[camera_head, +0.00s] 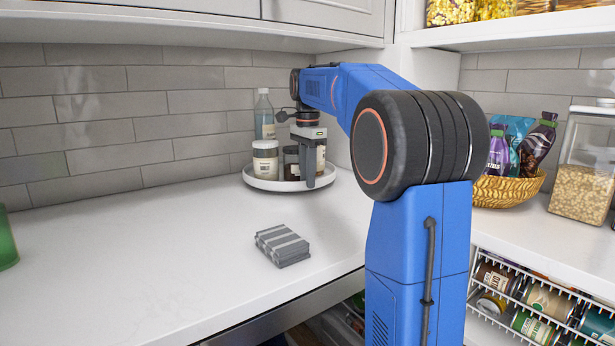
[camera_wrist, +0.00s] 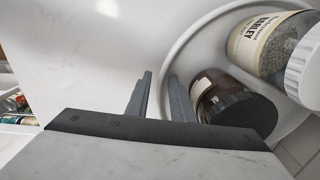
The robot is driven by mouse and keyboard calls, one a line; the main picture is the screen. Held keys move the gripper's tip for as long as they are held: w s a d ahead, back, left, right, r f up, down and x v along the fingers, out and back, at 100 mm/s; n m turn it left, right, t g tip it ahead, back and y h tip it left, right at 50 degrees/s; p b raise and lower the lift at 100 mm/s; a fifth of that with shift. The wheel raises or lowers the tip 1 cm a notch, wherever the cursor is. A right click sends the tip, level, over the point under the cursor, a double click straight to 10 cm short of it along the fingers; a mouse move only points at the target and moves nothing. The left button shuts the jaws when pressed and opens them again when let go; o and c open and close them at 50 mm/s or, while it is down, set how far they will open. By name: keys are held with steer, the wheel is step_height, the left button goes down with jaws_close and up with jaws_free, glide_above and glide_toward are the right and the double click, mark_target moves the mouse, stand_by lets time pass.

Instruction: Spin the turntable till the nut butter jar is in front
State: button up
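The white round turntable (camera_head: 262,186) stands on the counter in the back corner; its rim (camera_wrist: 184,38) curves through the wrist view. On it are a white-lidded jar (camera_head: 265,163) labelled barley, also in the wrist view (camera_wrist: 268,45), a dark-lidded jar with brown contents (camera_wrist: 222,100), a clear bottle (camera_head: 264,115) and another jar (camera_head: 321,158) partly behind my gripper.
A grey striped stack (camera_head: 282,245) lies on the counter in front. A wicker basket (camera_head: 505,191) with packets and bottles and a clear canister (camera_head: 582,170) stand at right. A green glass (camera_head: 6,240) is at far left. The counter's left and middle are mostly clear.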

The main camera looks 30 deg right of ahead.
jaws_close()
stand_by(1.3)
